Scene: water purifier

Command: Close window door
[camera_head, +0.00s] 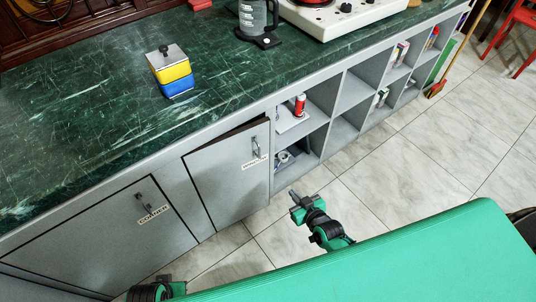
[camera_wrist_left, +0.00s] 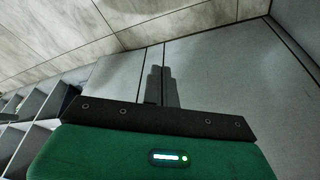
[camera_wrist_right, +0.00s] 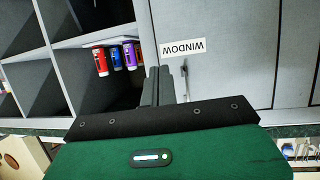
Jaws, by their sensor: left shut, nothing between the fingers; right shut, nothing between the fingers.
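The grey window door (camera_head: 228,180) is the cabinet door with the "WINDOW" label (camera_head: 255,162) and a dark handle (camera_head: 256,148). A dark wedge along its top shows it slightly ajar. In the right wrist view the door (camera_wrist_right: 228,75) and its upside-down label (camera_wrist_right: 184,48) lie beyond my fingers. My right gripper (camera_head: 294,197) is shut and empty, right of the door and apart from it; its fingers show in the right wrist view (camera_wrist_right: 165,72). My left gripper (camera_wrist_left: 161,72) is shut and empty in front of grey panels. In the head view its fingertips are hidden.
The closed "CORNER" door (camera_head: 100,240) is to the left. Open shelves (camera_head: 345,125) with small bottles are to the right. The green counter (camera_head: 100,110) carries a yellow-blue box (camera_head: 172,75) and a kettle (camera_head: 257,20). The tiled floor (camera_head: 400,180) is clear.

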